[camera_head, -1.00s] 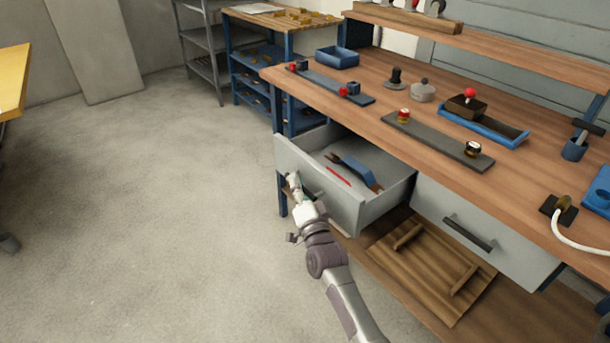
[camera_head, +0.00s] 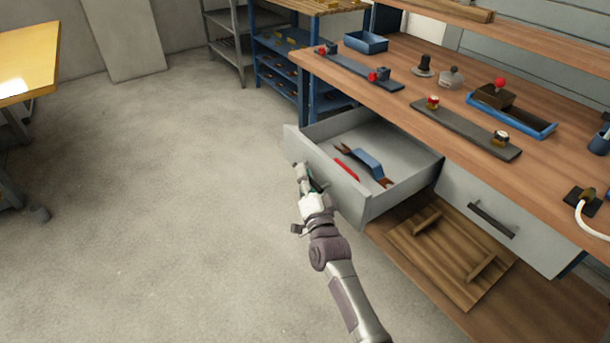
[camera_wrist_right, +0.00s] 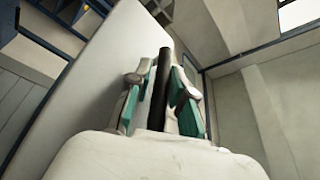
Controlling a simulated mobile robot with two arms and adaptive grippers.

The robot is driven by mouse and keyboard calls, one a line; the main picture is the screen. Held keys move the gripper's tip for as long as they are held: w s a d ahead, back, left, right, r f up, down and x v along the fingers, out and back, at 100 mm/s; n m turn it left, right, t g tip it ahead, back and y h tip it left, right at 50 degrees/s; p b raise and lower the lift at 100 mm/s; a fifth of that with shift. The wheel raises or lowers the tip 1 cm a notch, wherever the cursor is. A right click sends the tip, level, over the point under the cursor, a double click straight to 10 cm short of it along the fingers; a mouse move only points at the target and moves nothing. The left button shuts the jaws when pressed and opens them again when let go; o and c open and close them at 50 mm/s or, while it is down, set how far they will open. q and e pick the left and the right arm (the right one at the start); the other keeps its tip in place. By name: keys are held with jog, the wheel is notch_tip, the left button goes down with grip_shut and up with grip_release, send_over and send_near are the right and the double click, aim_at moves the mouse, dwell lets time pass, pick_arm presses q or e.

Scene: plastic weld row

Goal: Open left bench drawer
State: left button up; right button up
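The left bench drawer (camera_head: 350,204) is a light grey drawer under the wooden bench, pulled well out with its inside showing. Its dark bar handle (camera_wrist_right: 166,75) is on the front panel. My right gripper (camera_head: 306,181) is at this handle. In the right wrist view the bar lies between my two green-padded fingers (camera_wrist_right: 165,105), which are closed around it. In the drawer lie a blue-handled tool (camera_head: 367,162) and a red item (camera_head: 346,171). My left gripper is not in view.
A second grey drawer (camera_head: 515,225) to the right is shut. A wooden pallet-like panel (camera_head: 440,262) lies on the lower shelf. The bench top (camera_head: 440,70) holds trays and fixtures. Open concrete floor (camera_head: 180,220) lies left of the drawer; a yellow table (camera_head: 30,62) stands far left.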

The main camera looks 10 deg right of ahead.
jog(key=shift+s, duration=0.1)
jog(key=v, duration=1.2)
jog(key=shift+f, duration=0.15)
